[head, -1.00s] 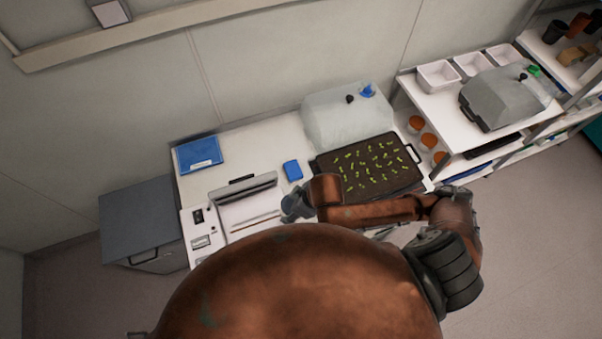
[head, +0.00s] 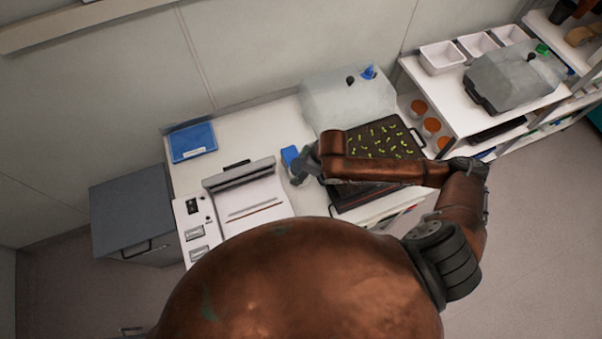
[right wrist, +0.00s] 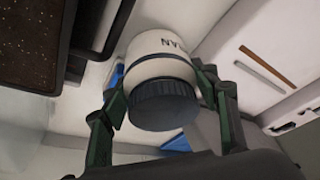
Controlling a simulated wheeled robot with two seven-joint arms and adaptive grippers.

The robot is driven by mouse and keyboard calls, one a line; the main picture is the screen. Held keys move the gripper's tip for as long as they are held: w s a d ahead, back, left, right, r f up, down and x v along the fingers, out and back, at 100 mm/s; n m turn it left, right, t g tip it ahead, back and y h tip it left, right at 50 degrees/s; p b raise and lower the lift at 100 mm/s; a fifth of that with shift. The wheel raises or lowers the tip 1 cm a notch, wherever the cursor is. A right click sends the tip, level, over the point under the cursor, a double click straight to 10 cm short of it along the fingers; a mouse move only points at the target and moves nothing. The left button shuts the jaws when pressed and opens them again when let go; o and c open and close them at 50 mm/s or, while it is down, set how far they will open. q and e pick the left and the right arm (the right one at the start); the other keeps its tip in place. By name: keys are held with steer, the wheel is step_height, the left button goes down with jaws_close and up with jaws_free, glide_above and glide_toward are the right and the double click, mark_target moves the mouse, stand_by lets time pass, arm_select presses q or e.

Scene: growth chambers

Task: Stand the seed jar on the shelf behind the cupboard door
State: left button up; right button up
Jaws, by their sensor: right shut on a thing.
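The seed jar (right wrist: 165,60) is a white jar with dark lettering and a dark ribbed lid, seen in the right wrist view. My right gripper (head: 302,170) is shut on it, with one green finger on each side and the lid toward the wrist camera. In the head view the gripper is over the white bench beside a small blue box, and I cannot make out the jar there. A closed grey cupboard (head: 128,205) with a bar handle stands at the left end of the bench. No shelf inside it shows. My left gripper is out of view.
A black seedling tray (head: 372,138) lies partly under my right arm. A clear cover (head: 345,98) stands behind it. The small blue box (head: 289,155), a blue folder (head: 192,141) and a white device (head: 245,200) are on the bench. A shelf rack (head: 435,85) stands right.

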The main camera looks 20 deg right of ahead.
steer(key=shift+w+d+f, duration=0.15)
steer(key=shift+w+f, duration=0.05)
steer(key=shift+f, duration=0.2)
steer(key=shift+w+f, duration=0.1)
steer(key=shift+f, duration=1.45)
steer(key=shift+f, duration=0.1)
steer(key=o, duration=1.2)
steer(key=shift+o, duration=0.2)
